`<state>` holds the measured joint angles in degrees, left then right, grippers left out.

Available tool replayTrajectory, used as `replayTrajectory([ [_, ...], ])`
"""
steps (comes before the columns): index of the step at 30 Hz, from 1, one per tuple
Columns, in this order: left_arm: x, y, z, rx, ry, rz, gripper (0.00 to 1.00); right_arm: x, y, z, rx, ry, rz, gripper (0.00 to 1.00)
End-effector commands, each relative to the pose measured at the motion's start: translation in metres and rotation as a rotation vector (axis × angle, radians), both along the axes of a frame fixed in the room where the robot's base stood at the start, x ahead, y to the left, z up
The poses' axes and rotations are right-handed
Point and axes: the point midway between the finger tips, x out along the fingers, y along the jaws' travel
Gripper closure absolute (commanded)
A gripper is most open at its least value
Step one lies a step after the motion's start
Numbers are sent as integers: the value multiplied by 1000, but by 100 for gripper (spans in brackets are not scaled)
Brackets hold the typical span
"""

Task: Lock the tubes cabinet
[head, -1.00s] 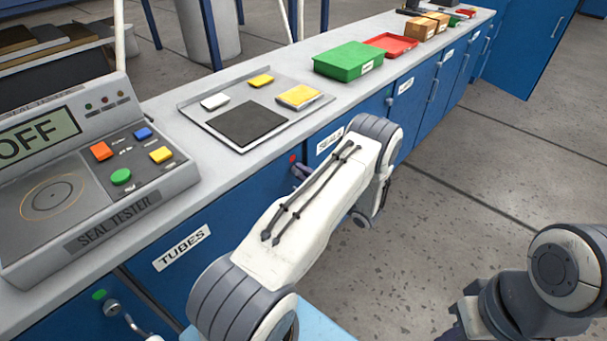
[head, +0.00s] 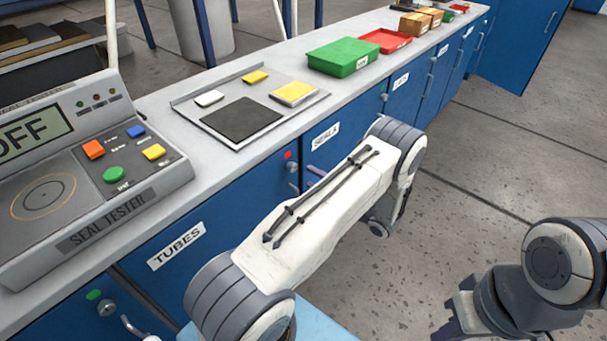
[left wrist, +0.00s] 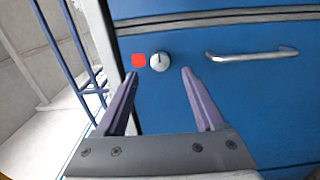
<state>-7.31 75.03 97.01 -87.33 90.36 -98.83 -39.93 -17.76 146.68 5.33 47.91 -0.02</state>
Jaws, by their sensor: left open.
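The tubes cabinet is a blue door with a white TUBES label (head: 177,245) under the counter. A red marker (head: 287,155) and a small round knob (head: 293,167) sit near its upper right edge. In the left wrist view the red marker (left wrist: 138,60) is beside the silver knob (left wrist: 160,61), with a bar handle (left wrist: 252,54) to the right. My left gripper (left wrist: 147,70) is open and empty, its purple fingers pointing at the door around the knob's line, apart from it. In the head view my forearm hides most of it. My right gripper (head: 452,328) is partly visible, low at right.
A seal tester (head: 100,180) reading OFF stands on the counter. A panel with a dark pad (head: 243,119), a green bin (head: 343,57) and a red tray (head: 385,40) lie further along. A neighbouring door shows a green marker (head: 93,295). The floor at right is clear.

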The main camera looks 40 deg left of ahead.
Motion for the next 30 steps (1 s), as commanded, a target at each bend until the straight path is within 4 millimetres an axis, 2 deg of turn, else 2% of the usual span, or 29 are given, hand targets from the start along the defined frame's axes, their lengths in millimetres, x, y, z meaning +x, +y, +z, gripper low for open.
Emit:
replayTrajectory([
  [3,-1,-23,-1,1,0,-4,30,0,0,-4,0,0,0,100],
  [9,-3,-41,0,0,0,-1,30,0,0,-5,0,0,0,100],
  [26,-3,-43,1,-1,-2,1,30,0,0,-5,0,0,0,100],
  [30,-7,-51,19,-44,-83,30,30,0,0,0,0,0,0,100],
])
